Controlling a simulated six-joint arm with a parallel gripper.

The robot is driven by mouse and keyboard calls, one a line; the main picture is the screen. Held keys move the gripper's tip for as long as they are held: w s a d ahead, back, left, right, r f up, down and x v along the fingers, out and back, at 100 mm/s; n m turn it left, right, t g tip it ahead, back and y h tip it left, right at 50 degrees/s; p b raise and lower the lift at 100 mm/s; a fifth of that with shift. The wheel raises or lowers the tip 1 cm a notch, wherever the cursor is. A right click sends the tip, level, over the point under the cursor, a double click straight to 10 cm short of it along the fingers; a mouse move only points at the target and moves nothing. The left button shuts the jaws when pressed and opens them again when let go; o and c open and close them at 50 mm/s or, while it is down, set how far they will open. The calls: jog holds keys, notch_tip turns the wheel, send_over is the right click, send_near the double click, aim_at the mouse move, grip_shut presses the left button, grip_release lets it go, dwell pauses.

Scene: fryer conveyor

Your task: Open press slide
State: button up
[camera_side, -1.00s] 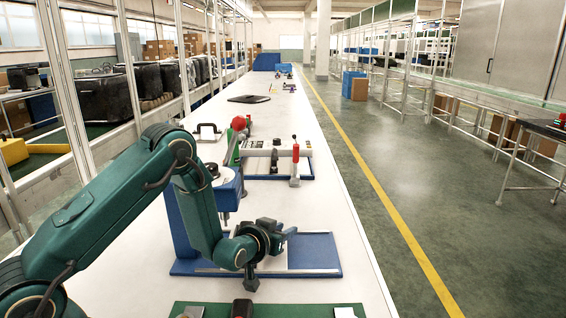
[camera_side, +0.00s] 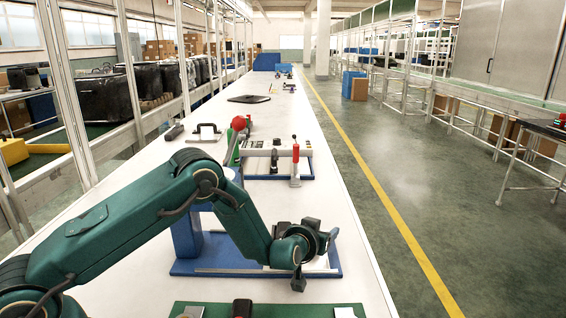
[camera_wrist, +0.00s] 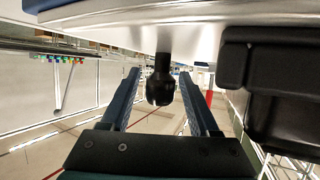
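The blue press stands on the white bench; its column (camera_side: 186,236) and base plate (camera_side: 212,257) show in the side view, partly hidden by my arm. A pale plate (camera_side: 318,263) lies on the base's right part, mostly behind my wrist. My gripper (camera_side: 331,236) is over the right end of the base. In the wrist view my gripper (camera_wrist: 160,74) is open, with one blue finger on each side of a black knob (camera_wrist: 160,89). The knob sits between the fingers with gaps on both sides. It joins a white and blue part (camera_wrist: 130,17) above it in the picture.
A green board (camera_side: 275,310) lies at the front of the bench. Behind the press is a blue-based fixture (camera_side: 270,165) with a red-handled clamp (camera_side: 295,160). A red ball (camera_side: 239,123) rises near the press. A yellow line (camera_side: 390,230) crosses the floor to the right.

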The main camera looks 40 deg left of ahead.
jog(key=shift+s, duration=0.1)
jog(key=shift+v, duration=2.5)
jog(key=shift+n+t, duration=0.5)
jog(key=shift+t, duration=0.2)
jog(key=r, duration=0.2)
jog(key=w+r, duration=0.1)
jog(key=r, duration=0.2)
jog(key=a+r, duration=0.1)
jog(key=r, duration=0.1)
jog(key=shift+w+a+r, duration=0.1)
jog(key=shift+w+r, duration=0.15)
jog(key=s+d+r+m+t+h, duration=0.15)
jog(key=s+r, duration=0.25)
jog(key=r, duration=0.4)
jog(key=s+r+g+h, duration=0.1)
jog(key=s+r+h, duration=0.15)
jog(key=r, duration=0.55)
jog(key=s+f+m+g, duration=0.1)
jog(key=s+f+g, duration=0.3)
jog(key=s, duration=0.8)
jog(key=s+f+m+g, duration=0.2)
jog(key=s+f+g, duration=0.3)
jog(key=s, duration=0.8)
notch_tip(320, 180, down, 3)
jog(key=shift+w+d+m, duration=0.1)
jog(key=shift+m, duration=0.15)
